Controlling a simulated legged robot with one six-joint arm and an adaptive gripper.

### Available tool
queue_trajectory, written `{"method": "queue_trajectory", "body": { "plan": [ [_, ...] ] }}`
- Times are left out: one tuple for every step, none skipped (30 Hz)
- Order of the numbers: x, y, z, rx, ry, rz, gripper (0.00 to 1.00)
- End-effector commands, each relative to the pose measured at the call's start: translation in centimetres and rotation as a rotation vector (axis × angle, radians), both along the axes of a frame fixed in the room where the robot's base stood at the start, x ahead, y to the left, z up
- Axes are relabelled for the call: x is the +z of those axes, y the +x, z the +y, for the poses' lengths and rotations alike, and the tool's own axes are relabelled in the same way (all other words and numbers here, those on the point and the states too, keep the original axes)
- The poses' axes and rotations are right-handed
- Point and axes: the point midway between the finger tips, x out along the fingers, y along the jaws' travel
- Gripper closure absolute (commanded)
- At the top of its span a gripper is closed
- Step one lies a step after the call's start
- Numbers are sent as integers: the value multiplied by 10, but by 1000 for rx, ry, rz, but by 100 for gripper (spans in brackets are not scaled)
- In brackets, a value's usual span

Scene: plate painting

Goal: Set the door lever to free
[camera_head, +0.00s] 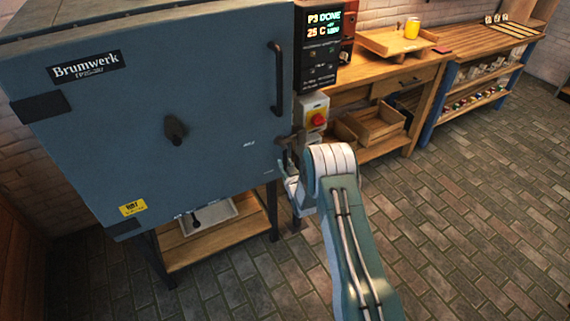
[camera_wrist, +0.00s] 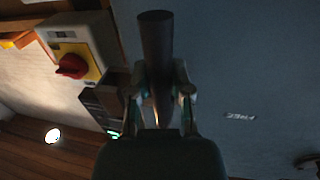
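The door lever (camera_wrist: 155,45) is a dark round bar at the right edge of the blue kiln door (camera_head: 110,130). In the wrist view it stands upright between the two fingers of my gripper (camera_wrist: 160,100), which press close on both sides. In the head view only part of the lever (camera_head: 290,139) shows beside my gripper (camera_head: 291,185); my wrist hides much of the rest. Small pale lettering lies on the door to the left of the lever in the head view, too small to read surely. The door looks closed.
A red knob (camera_head: 318,120) on a yellow and grey switch box sits right of the lever, below a display panel (camera_head: 324,45). A vertical door handle (camera_head: 275,78) is above. A workbench (camera_head: 390,70) with wooden trays stands behind. The brick floor at right is clear.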

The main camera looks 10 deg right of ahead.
Motion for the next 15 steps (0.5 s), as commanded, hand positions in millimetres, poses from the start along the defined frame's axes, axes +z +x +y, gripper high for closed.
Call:
{"method": "queue_trajectory", "body": {
  "plan": [
    [1, 1, 0, 1, 0, -1, 100],
    [1, 1, 0, 1, 0, -1, 100],
    [1, 1, 0, 1, 0, -1, 100],
    [1, 1, 0, 1, 0, -1, 100],
    [1, 1, 0, 1, 1, -1, 100],
    [1, 1, 1, 1, 3, -1, 100],
    [1, 1, 1, 1, 5, 1, 100],
    [1, 1, 1, 1, 9, 2, 100],
    [1, 1, 2, 1, 15, 4, 100],
    [1, 0, 2, 1, 21, 6, 100],
    [1, 0, 3, 1, 29, 8, 100],
    [1, 0, 4, 1, 43, 13, 100],
    [1, 0, 5, 1, 53, 16, 100],
    [1, -1, 6, 2, 68, 21, 100],
    [1, -1, 8, 2, 87, 27, 100]
  ]
}}
